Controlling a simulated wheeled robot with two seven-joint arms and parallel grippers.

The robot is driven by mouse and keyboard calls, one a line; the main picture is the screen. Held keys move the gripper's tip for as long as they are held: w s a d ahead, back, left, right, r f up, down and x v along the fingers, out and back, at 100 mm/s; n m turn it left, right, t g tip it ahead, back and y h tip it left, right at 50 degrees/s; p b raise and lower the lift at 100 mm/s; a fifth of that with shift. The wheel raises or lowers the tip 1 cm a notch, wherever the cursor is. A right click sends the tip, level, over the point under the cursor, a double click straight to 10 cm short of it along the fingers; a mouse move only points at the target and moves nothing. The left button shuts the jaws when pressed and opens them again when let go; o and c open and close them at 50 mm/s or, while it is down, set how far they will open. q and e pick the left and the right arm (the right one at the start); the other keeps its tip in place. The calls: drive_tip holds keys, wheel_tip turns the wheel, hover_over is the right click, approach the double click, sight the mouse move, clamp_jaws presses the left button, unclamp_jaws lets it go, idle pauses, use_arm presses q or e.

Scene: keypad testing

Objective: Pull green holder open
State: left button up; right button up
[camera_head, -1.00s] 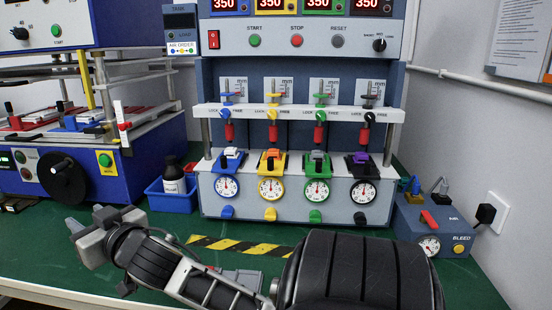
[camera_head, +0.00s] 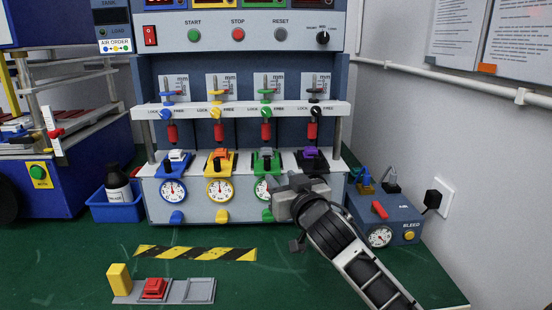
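The green holder (camera_head: 266,161) is the third of the coloured holders on the front ledge of the test machine, with a grey part on it and a dark handle. It looks closed, but I cannot tell for sure. A green gauge (camera_head: 261,189) sits below it, partly covered by my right gripper. My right gripper (camera_head: 284,184) is in front of the machine, just below and to the right of the green holder, and covers the purple station's gauge. Its fingertips point toward the machine. I cannot tell whether it is open or touching anything. My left gripper is not in view.
A blue bleed box (camera_head: 385,214) stands at right. A grey fixture with a red part (camera_head: 154,288) lies in front on the green table. A blue bin (camera_head: 116,208) stands at left.

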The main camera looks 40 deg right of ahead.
sight(268, 162)
drive_tip(key=x, duration=1.3)
drive_tip(key=shift+s+d, duration=0.1)
drive_tip(key=shift+d, duration=0.1)
